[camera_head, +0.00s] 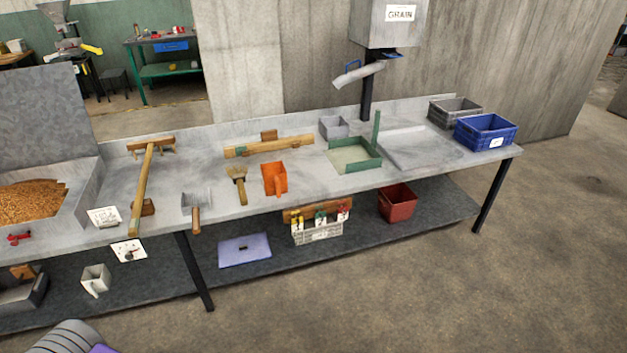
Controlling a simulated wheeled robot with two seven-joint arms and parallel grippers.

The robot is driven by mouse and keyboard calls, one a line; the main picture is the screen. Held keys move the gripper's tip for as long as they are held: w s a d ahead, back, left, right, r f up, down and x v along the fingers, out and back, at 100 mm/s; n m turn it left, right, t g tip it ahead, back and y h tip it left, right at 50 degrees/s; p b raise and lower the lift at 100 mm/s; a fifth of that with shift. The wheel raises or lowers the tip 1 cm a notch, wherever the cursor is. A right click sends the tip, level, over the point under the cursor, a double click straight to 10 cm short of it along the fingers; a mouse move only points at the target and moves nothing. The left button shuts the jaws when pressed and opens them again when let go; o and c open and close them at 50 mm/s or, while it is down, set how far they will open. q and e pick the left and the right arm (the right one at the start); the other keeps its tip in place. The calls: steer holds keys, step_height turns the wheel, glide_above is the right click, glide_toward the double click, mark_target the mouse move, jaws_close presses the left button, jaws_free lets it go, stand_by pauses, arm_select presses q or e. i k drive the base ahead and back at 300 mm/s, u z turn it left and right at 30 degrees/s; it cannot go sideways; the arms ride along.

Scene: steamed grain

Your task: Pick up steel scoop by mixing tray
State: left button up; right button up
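A steel scoop (195,203) with a grey metal pan and a short wooden handle lies at the front edge of the long grey worktop (228,198). Its handle points toward me, over the edge. The grey tray (78,213) holding orange-brown grain is at the far left of the worktop, to the left of the scoop. A wooden rake and a small white card lie between them. Neither gripper can be made out; only a grey ribbed part, probably mine, shows at the bottom left, well apart from the scoop.
A brush (237,181) and an orange scoop (274,179) lie right of the steel scoop. The wooden rake (147,185) lies on its left. A pale cup-like vessel (95,280) and purple board (244,251) are on the lower shelf. Floor in front is clear.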

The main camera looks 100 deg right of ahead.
mark_target(195, 202)
steer(key=z, duration=3)
